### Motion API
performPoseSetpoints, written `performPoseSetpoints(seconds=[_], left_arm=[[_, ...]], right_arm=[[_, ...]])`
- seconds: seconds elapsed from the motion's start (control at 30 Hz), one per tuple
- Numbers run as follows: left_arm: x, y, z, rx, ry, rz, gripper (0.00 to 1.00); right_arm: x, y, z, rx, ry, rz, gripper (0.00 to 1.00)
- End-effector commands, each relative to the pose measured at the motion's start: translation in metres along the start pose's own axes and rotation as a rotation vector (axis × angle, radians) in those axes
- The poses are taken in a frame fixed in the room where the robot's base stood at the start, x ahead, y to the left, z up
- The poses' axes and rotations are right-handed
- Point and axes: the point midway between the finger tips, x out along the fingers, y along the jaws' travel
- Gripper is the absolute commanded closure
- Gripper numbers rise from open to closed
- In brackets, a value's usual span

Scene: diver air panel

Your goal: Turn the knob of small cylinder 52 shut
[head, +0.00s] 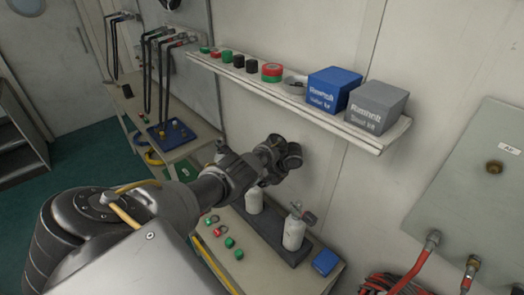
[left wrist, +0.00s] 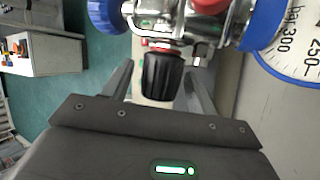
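My left gripper (head: 283,152) is over the bench, above the rear white small cylinder (head: 254,201) in the head view. In the left wrist view a black ribbed knob (left wrist: 163,76) on a metal valve (left wrist: 160,20) sits between the fingers of the left gripper (left wrist: 159,72). The fingers are open, with gaps visible on both sides of the knob. A second white small cylinder (head: 294,230) stands upright to the right on the dark block. I cannot read any cylinder number. My arm hides part of the rear cylinder. My right gripper is not in view.
A wall shelf (head: 290,98) with a blue box (head: 333,90), a grey box (head: 376,107) and caps runs behind the gripper. The bench holds a blue box (head: 325,262) and small red and green pieces. A blue-rimmed gauge (left wrist: 290,45) is close right of the knob.

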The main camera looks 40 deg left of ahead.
Motion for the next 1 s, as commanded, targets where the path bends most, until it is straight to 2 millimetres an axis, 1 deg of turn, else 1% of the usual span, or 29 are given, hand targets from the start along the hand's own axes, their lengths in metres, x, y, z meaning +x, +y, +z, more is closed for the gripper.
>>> performPoseSetpoints(seconds=[0.17, 0.27, 0.5, 0.6, 0.7, 0.8, 1.0], left_arm=[[-0.001, 0.0, 0.001, -0.001, 0.0, -0.001, 0.42], [-0.009, 0.0, 0.001, -0.001, 0.0, -0.002, 0.42], [-0.048, 0.0, 0.001, -0.001, 0.001, -0.003, 0.42], [-0.062, 0.0, 0.001, 0.0, 0.001, -0.002, 0.42], [-0.07, 0.0, 0.0, 0.0, 0.001, -0.001, 0.42], [-0.074, 0.0, 0.0, 0.0, 0.0, -0.001, 0.42], [-0.075, 0.0, 0.001, 0.0, 0.0, 0.0, 0.42]], right_arm=[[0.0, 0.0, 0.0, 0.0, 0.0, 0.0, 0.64], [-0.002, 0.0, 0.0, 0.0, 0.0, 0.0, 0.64], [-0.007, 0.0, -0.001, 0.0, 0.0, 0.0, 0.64], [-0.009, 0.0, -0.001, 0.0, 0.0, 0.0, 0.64], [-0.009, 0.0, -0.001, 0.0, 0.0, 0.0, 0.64], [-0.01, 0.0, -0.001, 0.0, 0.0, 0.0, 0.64], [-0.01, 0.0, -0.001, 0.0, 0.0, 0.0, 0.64]])
